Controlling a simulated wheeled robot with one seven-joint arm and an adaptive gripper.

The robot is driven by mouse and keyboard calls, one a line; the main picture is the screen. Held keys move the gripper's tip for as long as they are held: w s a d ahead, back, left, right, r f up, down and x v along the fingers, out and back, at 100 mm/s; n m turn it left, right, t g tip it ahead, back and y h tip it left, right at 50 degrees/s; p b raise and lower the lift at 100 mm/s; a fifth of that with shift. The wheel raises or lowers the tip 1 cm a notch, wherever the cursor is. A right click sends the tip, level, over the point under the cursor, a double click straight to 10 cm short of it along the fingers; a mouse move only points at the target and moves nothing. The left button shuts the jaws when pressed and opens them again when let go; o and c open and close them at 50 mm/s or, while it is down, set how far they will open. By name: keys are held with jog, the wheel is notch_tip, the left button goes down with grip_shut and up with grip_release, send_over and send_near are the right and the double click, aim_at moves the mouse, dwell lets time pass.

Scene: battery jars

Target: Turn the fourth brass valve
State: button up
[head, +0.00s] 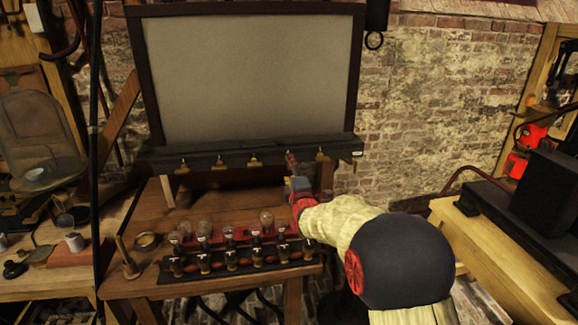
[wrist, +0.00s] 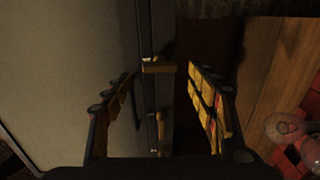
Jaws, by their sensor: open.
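A row of small brass valves runs along the dark ledge (head: 205,154) under the big grey panel. The first (head: 183,163), second (head: 222,161), third (head: 254,160) and fifth (head: 321,156) show in the head view. In the wrist view my gripper (wrist: 161,72) is open, one finger on each side of the ledge front. A brass valve (wrist: 159,67) lies between the fingertips, with no clear contact. Another brass piece (wrist: 154,128) sits lower in that view.
Below the ledge, a wooden table (head: 135,285) carries a row of glass bulbs (head: 229,232) and dark-based fittings with brass tops. The grey panel (head: 250,75) rises above the ledge. A wooden bench (head: 500,260) with black equipment stands at the right.

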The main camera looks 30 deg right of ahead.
jog(key=v, duration=0.6)
jog(key=shift+s, duration=0.25)
